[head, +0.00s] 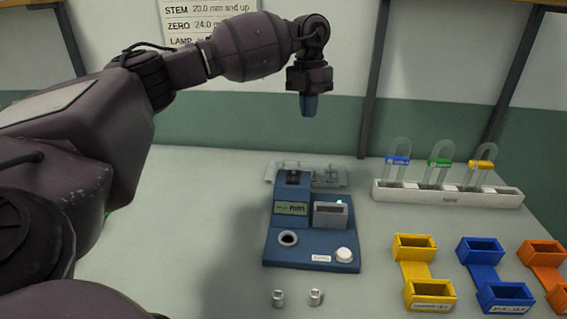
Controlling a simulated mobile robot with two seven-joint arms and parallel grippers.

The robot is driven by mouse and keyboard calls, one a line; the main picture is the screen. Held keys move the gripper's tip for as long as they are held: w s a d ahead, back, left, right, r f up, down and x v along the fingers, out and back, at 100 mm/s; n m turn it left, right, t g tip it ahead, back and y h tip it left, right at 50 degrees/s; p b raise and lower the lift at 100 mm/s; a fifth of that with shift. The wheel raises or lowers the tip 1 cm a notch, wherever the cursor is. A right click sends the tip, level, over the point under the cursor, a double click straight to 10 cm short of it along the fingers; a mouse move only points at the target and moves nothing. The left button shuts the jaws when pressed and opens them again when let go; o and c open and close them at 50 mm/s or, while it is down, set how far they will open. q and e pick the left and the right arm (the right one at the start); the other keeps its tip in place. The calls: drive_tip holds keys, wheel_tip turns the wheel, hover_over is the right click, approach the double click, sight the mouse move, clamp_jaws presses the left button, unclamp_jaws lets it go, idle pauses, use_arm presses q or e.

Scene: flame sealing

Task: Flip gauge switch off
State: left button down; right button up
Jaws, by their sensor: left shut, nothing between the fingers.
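The blue gauge (312,240) stands on the table in the middle of the head view. It has a small display (291,208), a grey upright block with a dark face (330,215), a round dark-centred socket (288,239) and a white round knob (344,254). A small green light shows near the grey block. I cannot tell which part is the switch or how it is set. My left gripper (310,105) is shut and empty, pointing down, raised above and behind the gauge and apart from it. My right gripper is not in view.
Two small metal cylinders (297,298) stand in front of the gauge. A clear rack (335,175) is behind it. A white rack (446,196) with looped glass tubes stands back right. Yellow (428,288), blue (503,294) and orange (544,246) trays lie front right.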

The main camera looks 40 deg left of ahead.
sight(295, 173)
use_arm(q)
drive_tip(key=shift+s+a+f+n+g, duration=0.1)
drive_tip(key=shift+s+a+n+g, duration=0.25)
drive_tip(key=shift+n, duration=0.6)
drive_tip(key=shift+s+a+r+n+g, duration=0.15)
drive_tip(key=shift+a+n, duration=0.25)
drive_tip(key=shift+n, duration=0.5)
drive_tip(key=shift+s+a+f+n+g, duration=0.15)
drive_tip(key=shift+s+a+n, duration=0.2)
drive_tip(key=shift+n, duration=0.6)
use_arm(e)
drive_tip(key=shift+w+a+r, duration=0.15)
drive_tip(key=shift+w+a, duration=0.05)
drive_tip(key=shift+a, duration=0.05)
use_arm(q)
drive_tip(key=shift+w, duration=0.1)
drive_tip(key=shift+f, duration=0.1)
drive_tip(key=x, duration=0.8)
drive_tip(key=w+x, duration=0.1)
drive_tip(key=x, duration=0.3)
drive_tip(key=shift+s+a+f+b, duration=0.1)
drive_tip(key=shift+a+f+b, duration=0.1)
drive_tip(key=shift+f+b, duration=0.1)
drive_tip(key=shift+a+f, duration=0.1)
drive_tip(key=shift+f, duration=0.55)
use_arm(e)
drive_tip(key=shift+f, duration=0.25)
